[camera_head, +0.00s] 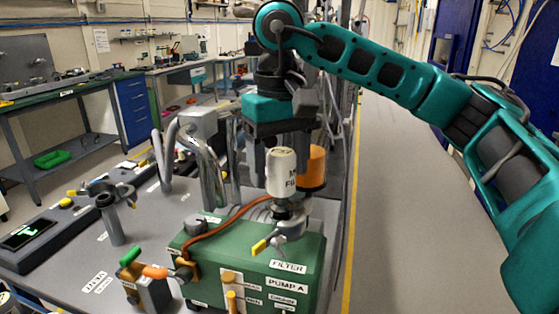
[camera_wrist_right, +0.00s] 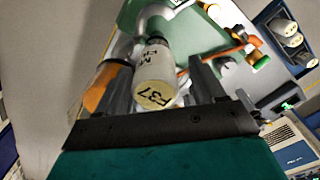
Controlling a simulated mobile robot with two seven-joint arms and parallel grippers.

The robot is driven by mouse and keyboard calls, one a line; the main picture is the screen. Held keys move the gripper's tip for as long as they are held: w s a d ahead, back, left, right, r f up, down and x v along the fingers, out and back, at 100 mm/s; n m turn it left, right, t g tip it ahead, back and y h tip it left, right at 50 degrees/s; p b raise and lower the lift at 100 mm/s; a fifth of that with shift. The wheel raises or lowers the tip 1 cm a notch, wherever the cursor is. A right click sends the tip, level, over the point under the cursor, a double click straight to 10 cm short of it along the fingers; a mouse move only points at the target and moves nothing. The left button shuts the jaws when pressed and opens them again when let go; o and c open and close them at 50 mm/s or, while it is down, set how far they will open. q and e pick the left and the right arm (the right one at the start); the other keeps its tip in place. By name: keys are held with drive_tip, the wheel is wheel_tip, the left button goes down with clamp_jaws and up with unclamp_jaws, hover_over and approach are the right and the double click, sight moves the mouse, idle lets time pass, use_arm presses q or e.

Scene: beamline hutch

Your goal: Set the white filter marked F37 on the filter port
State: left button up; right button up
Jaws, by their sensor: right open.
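The white filter (camera_head: 281,174) stands upright on the metal filter port (camera_head: 288,214) of the green pump box labelled FILTER and PUMP A (camera_head: 255,262). In the right wrist view the filter's end face (camera_wrist_right: 156,95) reads F37, and its far end meets the metal fitting. My right gripper (camera_head: 280,166) is over the pump with its fingers pointing down. In the right wrist view its jaws (camera_wrist_right: 158,78) are open, one finger on each side of the filter, with a gap visible on the right side. My left gripper is not in view.
An orange cylinder (camera_head: 314,168) stands close behind the filter, beside my right gripper. Shiny bent pipes (camera_head: 205,165) rise left of the pump. A yellow-handled valve (camera_head: 262,245) and a red-brown hose (camera_head: 235,216) are near the port. A clear grey surface (camera_head: 410,220) lies to the right.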

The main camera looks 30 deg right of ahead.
drive_tip(key=shift+d, duration=0.25)
drive_tip(key=shift+r, duration=0.25)
wheel_tip(320, 180, up, 10)
drive_tip(key=shift+a+r+p, duration=0.1)
drive_tip(key=shift+p, duration=0.35)
wheel_tip(320, 180, up, 2)
drive_tip(key=shift+a+r, duration=0.1)
drive_tip(key=shift+s, duration=0.1)
